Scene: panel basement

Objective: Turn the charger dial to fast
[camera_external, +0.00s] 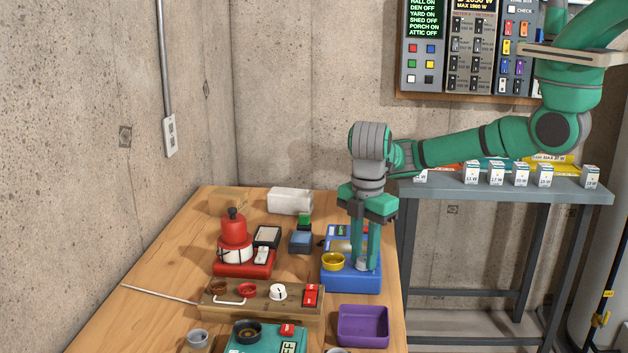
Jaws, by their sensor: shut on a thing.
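My gripper (367,266) points straight down at the right side of the wooden table, over a blue device (350,284). Its green fingers are closed around a small grey knob (362,265) on the front right of the device's top; the fingers hide part of the knob. A yellow round cup-like part (333,261) sits left of the fingers on the same device. I cannot read a label or the knob's pointer, so its setting and whether this is the charger cannot be told.
A wooden box (224,303) with a white knob and red switch stands in front. A purple tray (363,326), teal device (258,345) and red device (241,268) are near. A white block (290,201) lies behind. A grey shelf (520,189) stands right.

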